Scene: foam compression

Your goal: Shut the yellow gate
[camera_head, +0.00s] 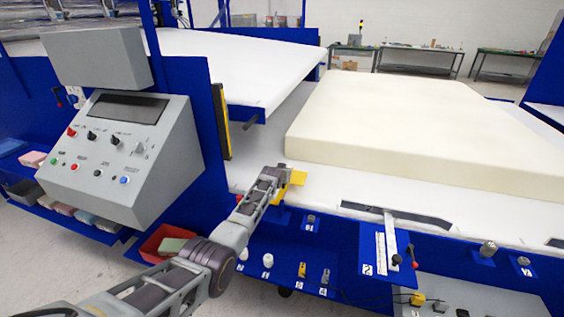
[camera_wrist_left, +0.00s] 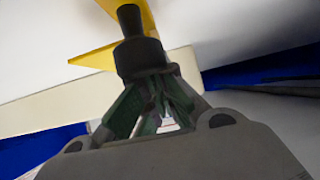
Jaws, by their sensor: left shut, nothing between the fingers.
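A yellow piece, which looks like the yellow gate (camera_head: 293,184), is at the front edge of the white table, left of the foam block. My right gripper is not in view.
A large cream foam block (camera_head: 400,125) lies on the white table (camera_head: 322,184). A grey control panel (camera_head: 120,150) stands at left, beside a yellow-and-black strip (camera_head: 221,120). A red bin (camera_head: 150,246) and a blue shelf (camera_head: 336,293) with small parts sit below.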

